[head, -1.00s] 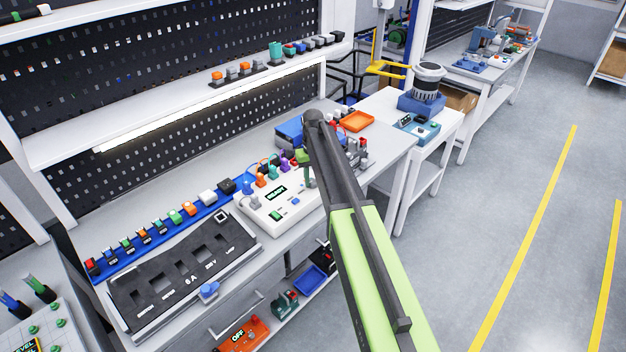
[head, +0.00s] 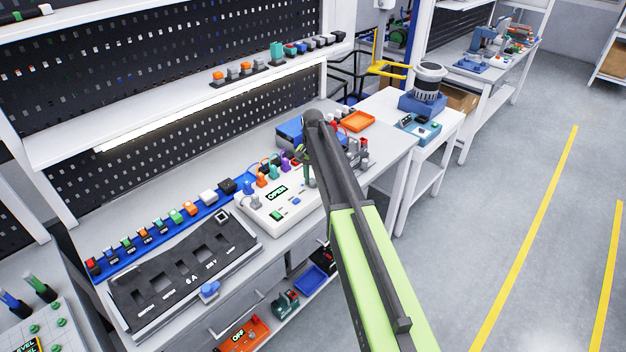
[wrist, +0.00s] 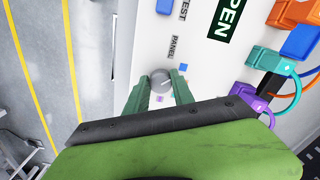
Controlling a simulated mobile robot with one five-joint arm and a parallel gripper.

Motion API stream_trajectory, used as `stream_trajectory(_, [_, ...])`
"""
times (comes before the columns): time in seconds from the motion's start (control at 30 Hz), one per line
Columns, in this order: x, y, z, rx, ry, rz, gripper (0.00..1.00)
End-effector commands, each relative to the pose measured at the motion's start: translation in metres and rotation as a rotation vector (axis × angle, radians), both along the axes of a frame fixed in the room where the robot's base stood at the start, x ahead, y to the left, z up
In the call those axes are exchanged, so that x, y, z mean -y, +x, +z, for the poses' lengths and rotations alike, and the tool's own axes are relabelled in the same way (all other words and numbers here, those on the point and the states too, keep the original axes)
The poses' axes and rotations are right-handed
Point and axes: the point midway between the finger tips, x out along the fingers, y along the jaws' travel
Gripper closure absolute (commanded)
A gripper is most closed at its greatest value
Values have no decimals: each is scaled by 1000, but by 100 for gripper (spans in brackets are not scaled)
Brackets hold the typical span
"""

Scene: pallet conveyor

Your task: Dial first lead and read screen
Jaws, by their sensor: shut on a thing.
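In the wrist view the last letters of the screen (wrist: 229,15) show at the top. A round grey dial (wrist: 160,79) with a pointer mark sits on the panel near the word PANEL. My gripper (wrist: 158,90) has its two green fingers on either side of the dial, shut on it. Coloured lead plugs stand along the panel's back, among them an orange one (head: 261,180) and a purple one (wrist: 243,91). My arm hides the panel's right end in the head view.
A black tray (head: 185,268) with slots and a blue rail (head: 150,243) of small coloured parts lie left of the panel. An orange tray (head: 358,121) lies behind my arm. The floor to the right is clear, with yellow lines.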

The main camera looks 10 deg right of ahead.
Motion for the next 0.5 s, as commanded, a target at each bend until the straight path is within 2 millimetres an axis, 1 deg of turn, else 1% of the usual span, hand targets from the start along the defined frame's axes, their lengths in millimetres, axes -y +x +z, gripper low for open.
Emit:
stream_trajectory(0.2, [0,0,0,-1,2,-45,100])
stream_trajectory(0.5, [0,-1,0,-2,1,-54,100])
